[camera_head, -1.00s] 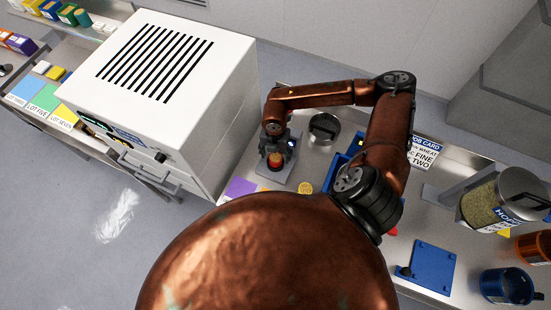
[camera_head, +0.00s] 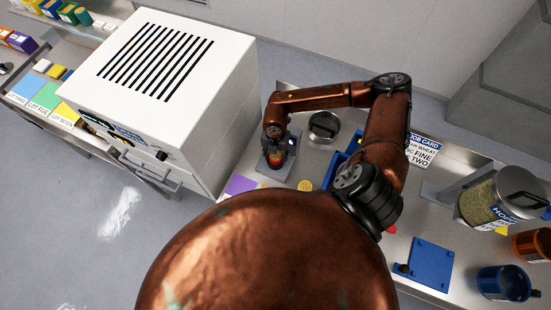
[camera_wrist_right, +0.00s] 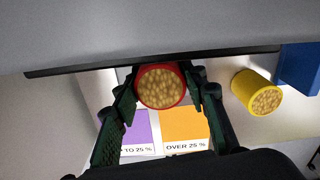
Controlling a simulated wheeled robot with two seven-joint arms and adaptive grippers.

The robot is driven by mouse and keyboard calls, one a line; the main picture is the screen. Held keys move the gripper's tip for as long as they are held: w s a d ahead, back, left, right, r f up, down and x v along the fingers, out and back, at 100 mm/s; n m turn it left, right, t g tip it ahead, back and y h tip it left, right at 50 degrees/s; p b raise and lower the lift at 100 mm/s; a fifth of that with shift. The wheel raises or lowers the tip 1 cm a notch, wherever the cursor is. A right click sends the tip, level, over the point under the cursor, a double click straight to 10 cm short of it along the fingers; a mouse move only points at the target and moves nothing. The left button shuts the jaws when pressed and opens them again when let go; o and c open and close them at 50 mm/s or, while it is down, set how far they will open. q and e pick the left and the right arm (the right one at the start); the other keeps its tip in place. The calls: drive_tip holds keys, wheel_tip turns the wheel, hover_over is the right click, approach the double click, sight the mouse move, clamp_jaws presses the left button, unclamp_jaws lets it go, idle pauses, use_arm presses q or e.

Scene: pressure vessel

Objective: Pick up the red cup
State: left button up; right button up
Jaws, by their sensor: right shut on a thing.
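The red cup (camera_wrist_right: 161,86) is in the right wrist view, filled with yellowish grains. My right gripper (camera_wrist_right: 158,92) is shut on it, with one dark finger on each side of the cup. In the head view the right gripper (camera_head: 276,150) is right of the white cabinet, and the cup (camera_head: 275,160) shows small and partly hidden beneath it. I cannot tell whether the cup's bottom touches the surface below. My left gripper is not in view.
A yellow cup (camera_wrist_right: 258,93) of grains stands right of the red one. Purple (camera_wrist_right: 139,131) and orange (camera_wrist_right: 184,128) labelled cards lie below. A white cabinet (camera_head: 160,70) stands close on the left. A lidded pot (camera_head: 324,126) and a blue bin are on the right.

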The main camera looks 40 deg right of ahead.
drive_tip(key=c, duration=0.4)
drive_tip(key=shift+o, duration=0.2)
drive_tip(key=shift+r, duration=0.1)
